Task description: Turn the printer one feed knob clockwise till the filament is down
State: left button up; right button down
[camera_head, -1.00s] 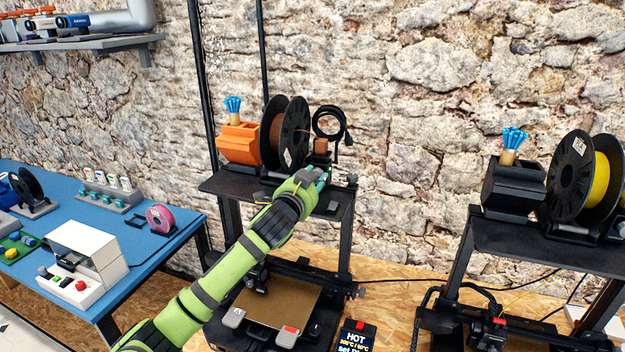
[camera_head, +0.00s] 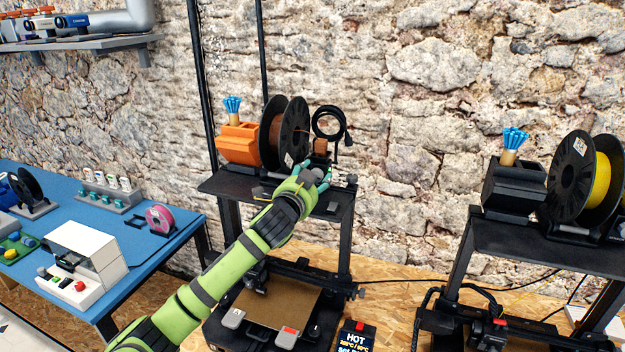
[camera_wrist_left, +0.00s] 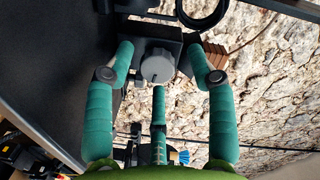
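Printer one (camera_head: 330,195) is the black frame in the middle of the head view, with a spool of brown filament (camera_head: 276,138) on top. The grey round feed knob (camera_wrist_left: 157,66) shows in the left wrist view on a dark block. My left gripper (camera_head: 317,172) is at the printer's top bar, below the brown block. In the left wrist view its teal fingers (camera_wrist_left: 160,52) are spread to both sides of the knob, with gaps between them and it. A third finger points at the knob from below. In the head view the gripper hides the knob. My right gripper is out of view.
An orange box (camera_head: 238,143) sits left of the spool and a black cable coil (camera_head: 329,122) behind the knob area. A small display (camera_head: 356,337) reads HOT. A second printer with a yellow spool (camera_head: 602,180) stands at the right. A blue table (camera_head: 150,250) is at the left.

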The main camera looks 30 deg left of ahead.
pick_arm(q)
jog(key=shift+f, duration=0.1)
jog(key=shift+s+d, duration=0.2)
jog(key=shift+s, duration=0.3)
jog(key=v, duration=1.1)
